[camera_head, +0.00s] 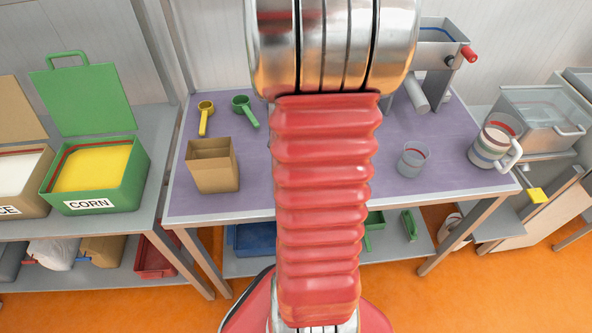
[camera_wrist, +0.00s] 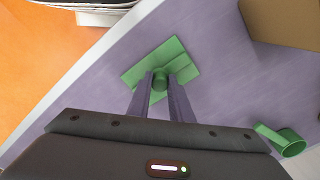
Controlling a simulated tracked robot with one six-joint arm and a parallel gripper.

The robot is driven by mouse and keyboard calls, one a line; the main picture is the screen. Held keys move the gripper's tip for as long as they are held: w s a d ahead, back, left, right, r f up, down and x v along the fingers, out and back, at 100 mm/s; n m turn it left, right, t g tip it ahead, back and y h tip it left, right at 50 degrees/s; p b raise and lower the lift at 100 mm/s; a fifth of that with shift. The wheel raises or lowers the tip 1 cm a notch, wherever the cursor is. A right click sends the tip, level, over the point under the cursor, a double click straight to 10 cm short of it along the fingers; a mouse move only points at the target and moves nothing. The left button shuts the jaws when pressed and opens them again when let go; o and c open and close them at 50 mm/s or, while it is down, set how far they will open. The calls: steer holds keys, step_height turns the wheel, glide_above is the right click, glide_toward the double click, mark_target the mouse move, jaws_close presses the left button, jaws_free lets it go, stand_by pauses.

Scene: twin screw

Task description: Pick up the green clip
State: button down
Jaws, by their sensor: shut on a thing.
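The green clip (camera_wrist: 166,59), a flat green piece with a round stub, shows in the wrist view over the purple tabletop. My gripper (camera_wrist: 160,82) is shut on its stub, with one dark finger on each side. I cannot tell whether the clip touches the tabletop or is just above it. In the head view my red arm hides both the gripper and the clip.
On the purple table (camera_head: 330,200) are a cardboard box (camera_head: 213,170), a yellow scoop (camera_head: 205,117), a green scoop (camera_head: 244,110), a clear cup (camera_head: 412,160) and a jug (camera_head: 492,147). A metal machine (camera_head: 437,65) stands behind. Green items (camera_head: 410,225) lie on the lower shelf.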

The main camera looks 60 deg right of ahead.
step_height(320, 180, up, 10)
stand_by(0.5)
steer(key=shift+f, duration=0.15)
stand_by(0.3)
